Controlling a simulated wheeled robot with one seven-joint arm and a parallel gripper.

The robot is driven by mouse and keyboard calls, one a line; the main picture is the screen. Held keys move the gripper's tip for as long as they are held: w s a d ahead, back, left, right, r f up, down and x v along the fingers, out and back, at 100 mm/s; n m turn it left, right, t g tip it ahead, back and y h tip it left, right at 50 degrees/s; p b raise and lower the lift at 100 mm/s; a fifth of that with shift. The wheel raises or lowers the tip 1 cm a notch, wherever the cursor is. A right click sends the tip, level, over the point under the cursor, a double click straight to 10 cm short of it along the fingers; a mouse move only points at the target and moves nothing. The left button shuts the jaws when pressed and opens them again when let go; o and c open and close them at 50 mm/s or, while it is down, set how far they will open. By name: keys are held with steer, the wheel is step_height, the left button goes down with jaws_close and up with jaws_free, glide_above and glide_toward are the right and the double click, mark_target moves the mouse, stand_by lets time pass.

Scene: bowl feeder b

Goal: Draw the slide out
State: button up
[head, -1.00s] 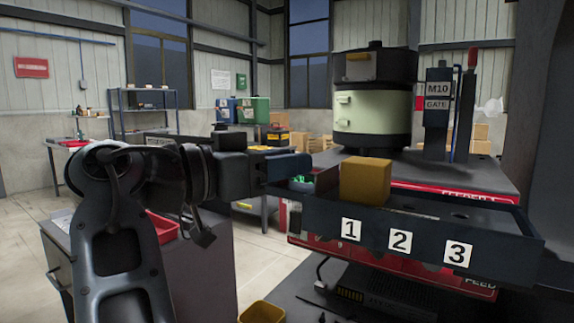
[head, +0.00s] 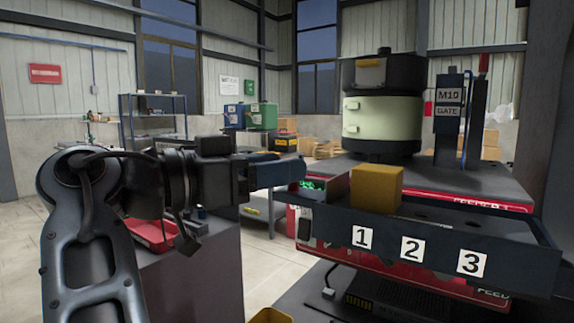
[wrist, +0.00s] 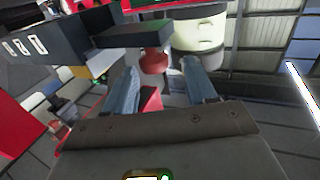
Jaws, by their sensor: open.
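My gripper (head: 303,166) is at the left end of the numbered tray, beside the yellow block. In the wrist view its two bluish fingers (wrist: 160,70) are apart. A red knob (wrist: 155,60) shows between and just beyond the fingertips, under a dark block (wrist: 135,33). The fingers do not appear to touch the knob. The knob may be the handle of the slide, but I cannot tell for sure. In the head view the knob is hidden, and no part is clearly recognisable as the slide.
A yellow block (head: 376,188) sits in the dark tray (head: 437,248) marked 1, 2, 3. A green lit display (head: 313,184) is beside the fingertips. The feeder drum (head: 381,118) and M10 gate post (head: 449,115) stand behind. A red bin (head: 152,234) is at lower left.

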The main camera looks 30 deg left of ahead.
steer(key=v, duration=0.5)
stand_by(0.5)
